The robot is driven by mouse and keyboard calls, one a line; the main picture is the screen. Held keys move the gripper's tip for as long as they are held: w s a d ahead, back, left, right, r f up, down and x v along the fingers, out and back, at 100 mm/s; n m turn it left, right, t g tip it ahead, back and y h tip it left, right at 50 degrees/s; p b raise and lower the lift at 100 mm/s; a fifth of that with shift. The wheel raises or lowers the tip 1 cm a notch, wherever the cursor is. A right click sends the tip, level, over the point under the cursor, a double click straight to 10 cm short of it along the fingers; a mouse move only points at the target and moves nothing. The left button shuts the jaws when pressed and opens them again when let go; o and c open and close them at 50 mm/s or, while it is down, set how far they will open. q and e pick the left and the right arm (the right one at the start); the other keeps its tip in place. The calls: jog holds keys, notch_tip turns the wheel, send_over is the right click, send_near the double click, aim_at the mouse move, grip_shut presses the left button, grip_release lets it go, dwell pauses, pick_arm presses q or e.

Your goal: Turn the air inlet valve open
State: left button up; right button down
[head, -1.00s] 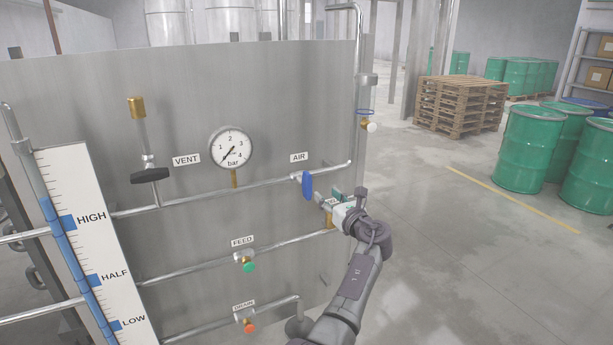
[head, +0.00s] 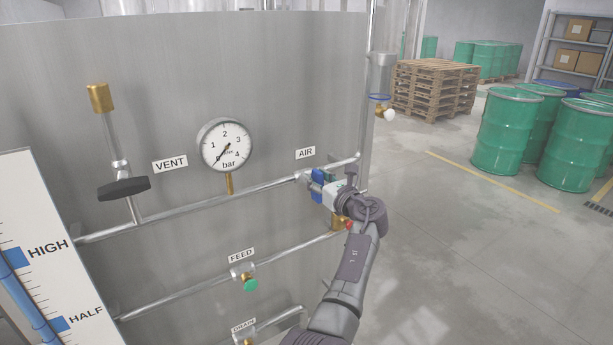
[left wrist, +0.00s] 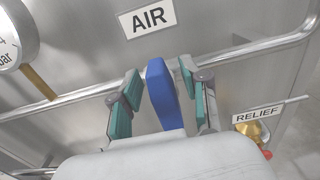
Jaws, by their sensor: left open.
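The air inlet valve has a blue lever handle (head: 318,177) on the upper pipe, below the AIR label (head: 305,153). My left gripper (head: 323,184) is at the handle and partly hides it in the head view. In the left wrist view, the blue handle (left wrist: 160,90) stands between the two green-padded fingers of my open left gripper (left wrist: 158,100). Gaps show on both sides of the handle, with the left finger further off. The handle lies across the pipe (left wrist: 75,97). My right gripper is not in view.
A pressure gauge (head: 225,145) and the black-handled vent valve (head: 124,188) are to the left. The FEED valve (head: 247,279) is below. The RELIEF label (left wrist: 258,114) and a brass fitting (left wrist: 254,131) are close on the right. Pallets (head: 434,90) and green drums (head: 507,130) stand far back.

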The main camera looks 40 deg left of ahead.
pick_arm(q)
jog(key=shift+d+r, duration=0.15)
jog(key=shift+d, duration=0.1)
jog(key=c, duration=0.5)
jog(key=shift+a, duration=0.1)
grip_shut()
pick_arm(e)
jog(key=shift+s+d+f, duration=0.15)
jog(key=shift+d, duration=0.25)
